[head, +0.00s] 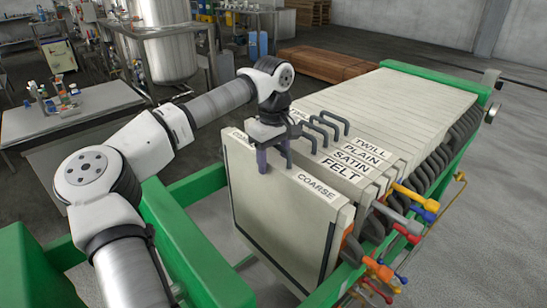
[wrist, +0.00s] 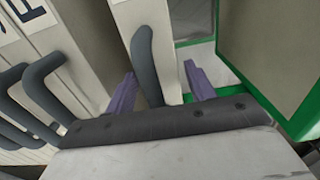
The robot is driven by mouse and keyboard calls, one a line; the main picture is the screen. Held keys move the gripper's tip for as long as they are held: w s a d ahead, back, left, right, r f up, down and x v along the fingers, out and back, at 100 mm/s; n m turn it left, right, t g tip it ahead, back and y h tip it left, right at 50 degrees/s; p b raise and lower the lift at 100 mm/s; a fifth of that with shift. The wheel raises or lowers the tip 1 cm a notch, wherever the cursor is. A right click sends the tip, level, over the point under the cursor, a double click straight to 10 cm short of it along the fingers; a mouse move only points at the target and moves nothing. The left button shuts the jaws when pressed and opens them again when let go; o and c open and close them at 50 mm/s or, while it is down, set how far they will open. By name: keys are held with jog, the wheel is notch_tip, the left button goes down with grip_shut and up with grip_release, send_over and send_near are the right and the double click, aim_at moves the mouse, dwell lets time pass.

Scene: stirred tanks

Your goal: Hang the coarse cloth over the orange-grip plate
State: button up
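The coarse cloth (head: 275,215) is a flat beige panel at the near end of the row, with a COARSE label on its top edge. It hangs upright. My gripper (head: 274,158) is over its top edge, pointing down. An orange grip (head: 380,270) sticks out at the lower right of the row, near the coarse panel's right edge. The plate that it belongs to is mostly hidden.
Panels labelled FELT (head: 340,169), SATIN, PLAIN and TWILL stand close behind, with dark handles on top. More grips in yellow, grey, red and blue stick out at right. A green frame (head: 190,245) surrounds the row. A grey bench (head: 80,125) stands at left.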

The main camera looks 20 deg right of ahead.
jog(key=shift+o, duration=0.7)
notch_tip(320, 180, up, 14)
jog(key=shift+f+b, duration=0.15)
jog(key=shift+b, duration=0.65)
